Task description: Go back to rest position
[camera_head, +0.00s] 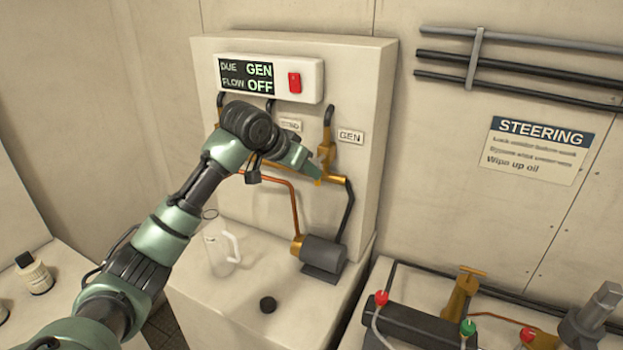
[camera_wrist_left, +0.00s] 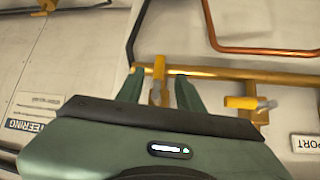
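My left gripper (camera_head: 312,172) reaches across to the brass pipe (camera_head: 340,179) on the pale panel. In the left wrist view its two fingers (camera_wrist_left: 160,92) are apart, with a yellow brass valve part (camera_wrist_left: 158,75) between them and a gap visible beside it. I cannot tell whether either finger touches it. The GEN label (camera_head: 350,137) is to the right of the upright brass fitting (camera_head: 326,155). The display box (camera_head: 271,78) reads "DUE GEN" and "FLOW OFF", with a red switch (camera_head: 294,83). My right gripper is not in view.
Below my left arm, a clear jug (camera_head: 221,253), a black cap (camera_head: 267,304) and a pump (camera_head: 323,254) stand on the ledge. A bench with red and green knobs (camera_head: 468,327) is at lower right. A white bottle (camera_head: 35,275) stands at far left.

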